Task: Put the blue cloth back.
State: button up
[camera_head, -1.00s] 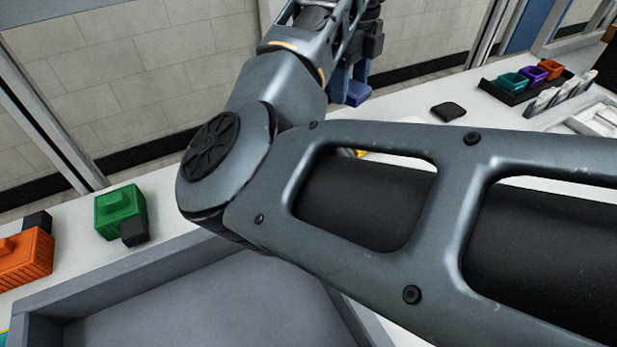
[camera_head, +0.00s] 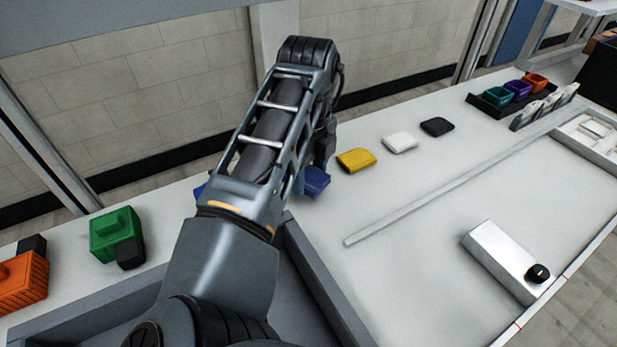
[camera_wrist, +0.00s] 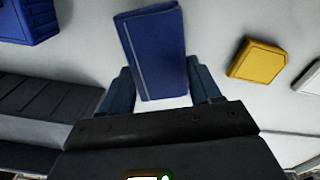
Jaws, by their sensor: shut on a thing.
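The blue cloth (camera_head: 316,180) is a flat folded pad, partly hidden behind my arm in the head view. In the wrist view the blue cloth (camera_wrist: 152,50) stands out between the two fingers of my gripper (camera_wrist: 161,88), which is shut on it. In the head view my gripper is mostly hidden by my forearm. The cloth is over the white table, to the left of a yellow cloth (camera_head: 356,160); I cannot tell whether it touches the table. The yellow cloth also shows in the wrist view (camera_wrist: 257,62).
A white cloth (camera_head: 400,142) and a black cloth (camera_head: 437,127) continue the row rightward. Another blue object (camera_wrist: 30,20) is at the wrist view's upper left. A grey tray (camera_head: 322,285) lies below my arm. A white box with a knob (camera_head: 503,262) stands right, beside bare table.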

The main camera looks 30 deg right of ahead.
aim_at(309, 175)
jog(key=shift+f, duration=1.25)
jog(key=shift+f, duration=0.15)
jog(key=o, duration=0.9)
notch_tip(309, 175, up, 12)
jog(key=shift+r+b, duration=0.15)
jog(key=shift+b, duration=0.15)
